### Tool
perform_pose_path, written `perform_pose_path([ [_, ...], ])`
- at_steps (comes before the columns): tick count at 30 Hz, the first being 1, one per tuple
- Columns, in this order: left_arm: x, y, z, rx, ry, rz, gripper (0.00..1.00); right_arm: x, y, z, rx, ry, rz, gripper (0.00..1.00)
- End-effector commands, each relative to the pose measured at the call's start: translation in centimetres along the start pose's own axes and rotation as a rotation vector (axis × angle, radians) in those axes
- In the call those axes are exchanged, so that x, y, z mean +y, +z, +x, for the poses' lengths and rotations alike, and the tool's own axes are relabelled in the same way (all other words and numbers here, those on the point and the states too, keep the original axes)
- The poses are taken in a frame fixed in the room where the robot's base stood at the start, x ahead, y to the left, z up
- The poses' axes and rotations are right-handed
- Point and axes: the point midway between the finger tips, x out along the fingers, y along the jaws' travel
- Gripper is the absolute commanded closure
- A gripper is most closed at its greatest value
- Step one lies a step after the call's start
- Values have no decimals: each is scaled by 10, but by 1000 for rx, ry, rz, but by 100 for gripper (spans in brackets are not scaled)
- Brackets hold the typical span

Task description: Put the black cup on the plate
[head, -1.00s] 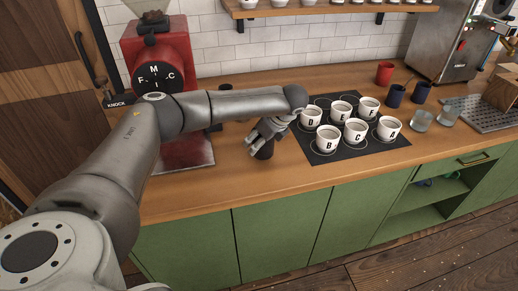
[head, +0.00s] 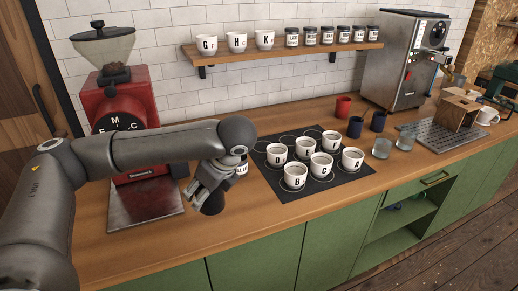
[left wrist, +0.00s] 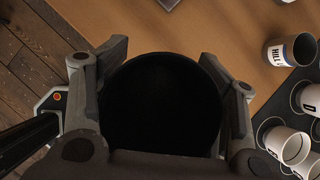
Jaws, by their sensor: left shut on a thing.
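My left gripper (head: 203,192) is shut on the black cup (head: 214,203), left of the mat with the white cups. In the left wrist view the black cup (left wrist: 165,105) fills the space between the two fingers (left wrist: 165,90), and its dark round mouth faces the camera. In the head view the cup is partly hidden by the gripper, and I cannot tell whether it touches the counter. I cannot make out a plate in either view. My right gripper is not in view.
Lettered white cups (head: 295,177) stand on a black mat (head: 333,185). A labelled can (left wrist: 290,50) stands close by. A red grinder (head: 118,105) is left. Red (head: 343,106) and dark blue cups (head: 355,127), glasses (head: 404,141) and an espresso machine (head: 395,62) are right. The front counter strip is clear.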

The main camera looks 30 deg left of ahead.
Motion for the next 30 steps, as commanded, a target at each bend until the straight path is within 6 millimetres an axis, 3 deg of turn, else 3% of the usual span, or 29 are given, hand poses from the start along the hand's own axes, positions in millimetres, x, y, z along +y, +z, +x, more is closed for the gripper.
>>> perform_pose_path([
  [6, 2, -2, -1, 1, 5, -9, 65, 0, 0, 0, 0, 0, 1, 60],
  [11, 3, -16, -1, 0, 48, -83, 65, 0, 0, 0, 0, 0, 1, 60],
  [30, 43, -125, -15, 2, 522, -897, 65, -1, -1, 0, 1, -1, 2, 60],
])
